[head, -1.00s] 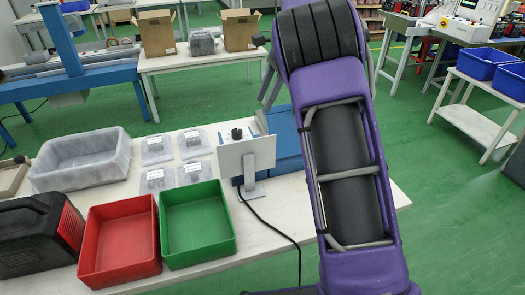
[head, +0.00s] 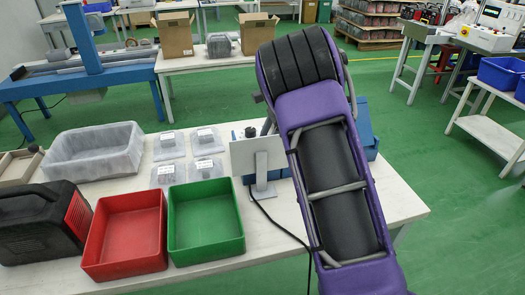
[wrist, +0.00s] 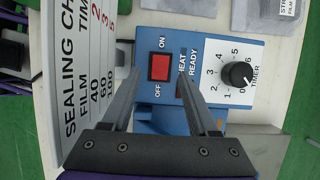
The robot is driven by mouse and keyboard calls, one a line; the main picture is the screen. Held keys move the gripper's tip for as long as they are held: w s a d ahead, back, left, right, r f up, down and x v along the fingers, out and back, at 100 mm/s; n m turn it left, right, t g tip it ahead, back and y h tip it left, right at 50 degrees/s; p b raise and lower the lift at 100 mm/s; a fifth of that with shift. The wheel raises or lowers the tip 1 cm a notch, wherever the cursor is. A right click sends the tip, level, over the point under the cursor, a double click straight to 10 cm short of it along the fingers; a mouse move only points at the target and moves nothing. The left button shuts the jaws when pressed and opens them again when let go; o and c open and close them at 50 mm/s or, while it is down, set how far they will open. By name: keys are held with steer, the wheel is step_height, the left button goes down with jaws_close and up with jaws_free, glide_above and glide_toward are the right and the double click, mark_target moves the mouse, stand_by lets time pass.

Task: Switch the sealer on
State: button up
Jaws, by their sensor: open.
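In the wrist view, the sealer's blue panel (wrist: 206,60) carries a red rocker switch (wrist: 159,67) between the labels ON and OFF. I cannot tell which side of the switch is pressed. My gripper (wrist: 159,82) is open and empty, one finger on each side of the switch in the picture. I cannot tell whether it touches the panel. A black timer knob (wrist: 240,74) sits right of the right finger, pointing near 0. In the head view, the sealer's blue body (head: 368,138) is mostly hidden behind my arm, and the gripper is hidden.
A sealing chart sign (wrist: 88,65) stands left of the switch, close to the left finger; its back shows in the head view (head: 257,155). A green bin (head: 205,245), a red bin (head: 125,262) and clear packs (head: 205,170) share the white table (head: 290,210).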

steer(key=shift+x, duration=1)
jaws_close()
